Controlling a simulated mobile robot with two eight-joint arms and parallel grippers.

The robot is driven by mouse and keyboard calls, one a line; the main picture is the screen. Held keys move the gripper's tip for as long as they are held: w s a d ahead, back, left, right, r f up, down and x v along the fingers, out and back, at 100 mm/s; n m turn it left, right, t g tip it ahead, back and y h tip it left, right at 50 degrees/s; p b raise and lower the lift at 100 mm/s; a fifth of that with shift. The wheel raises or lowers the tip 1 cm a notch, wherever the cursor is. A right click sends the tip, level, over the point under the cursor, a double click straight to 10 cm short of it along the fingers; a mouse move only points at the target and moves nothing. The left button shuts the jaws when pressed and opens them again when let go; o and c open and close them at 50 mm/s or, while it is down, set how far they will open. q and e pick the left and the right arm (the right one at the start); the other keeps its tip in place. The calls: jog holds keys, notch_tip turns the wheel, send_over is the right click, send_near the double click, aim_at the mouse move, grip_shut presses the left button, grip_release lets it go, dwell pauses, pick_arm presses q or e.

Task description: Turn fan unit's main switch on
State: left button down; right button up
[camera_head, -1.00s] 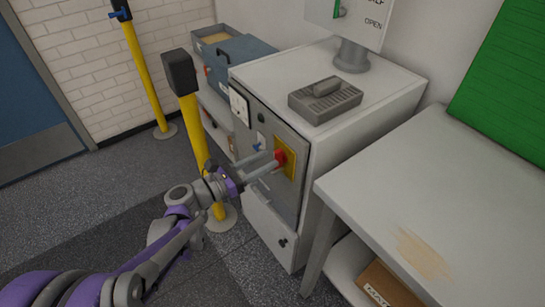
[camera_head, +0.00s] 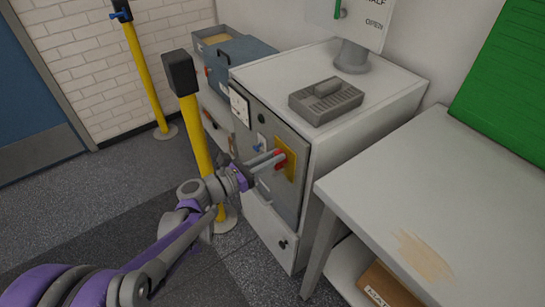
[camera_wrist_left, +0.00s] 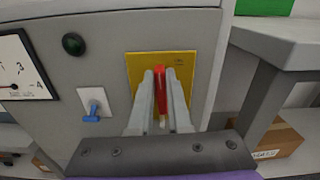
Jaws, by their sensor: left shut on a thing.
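The fan unit (camera_head: 330,75) is a light grey cabinet with a darker front panel. Its main switch is a red handle (camera_wrist_left: 160,77) on a yellow plate (camera_wrist_left: 188,62); the red handle also shows in the head view (camera_head: 280,158). In the wrist view the handle stands upright. My left gripper (camera_head: 276,159) reaches the panel from the front. In the wrist view its two fingers (camera_wrist_left: 160,78) are shut on the red handle, one on each side, hiding part of it. My right gripper is not in view.
A blue toggle (camera_wrist_left: 92,112), a dark green lamp (camera_wrist_left: 73,43) and a dial gauge (camera_wrist_left: 18,68) sit left of the yellow plate. A yellow post (camera_head: 190,120) stands close beside my left arm. A grey table (camera_head: 440,190) stands to the right.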

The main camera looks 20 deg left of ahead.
pick_arm(q)
jog(key=shift+m, duration=0.4)
jog(key=c, duration=0.9)
grip_release()
jog(key=shift+o, duration=0.2)
jog(key=p+v, duration=0.1)
jog(key=v, duration=1)
